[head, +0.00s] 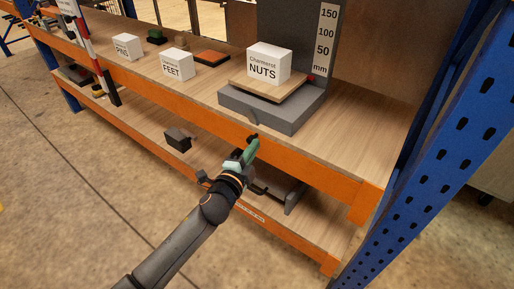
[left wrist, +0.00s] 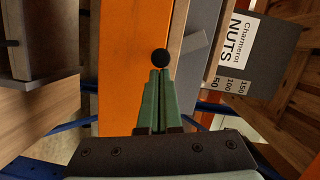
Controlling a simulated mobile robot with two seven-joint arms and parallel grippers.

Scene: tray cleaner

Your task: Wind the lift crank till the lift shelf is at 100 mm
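The lift (head: 275,113) is a grey base on the upper shelf. Its wooden lift shelf (head: 268,90) carries a white NUTS box (head: 269,66). Behind it a scale (head: 325,40) reads 50, 100 and 150 mm; a red pointer (head: 310,77) sits below the 50 mark. The grey crank arm (left wrist: 186,46) ends near a black knob (left wrist: 161,57), also in the head view (head: 252,137). My left gripper (left wrist: 160,71) has its green fingers nearly together, tips right at the knob. The knob shows whole beyond the tips, not visibly between them. My right gripper is out of view.
An orange beam (head: 170,105) edges the upper shelf. PINS (head: 127,46) and FEET (head: 177,63) boxes stand left of the lift. A dark block (head: 178,139) and a grey bracket (head: 294,197) are on the lower shelf. A blue post (head: 450,140) stands at right.

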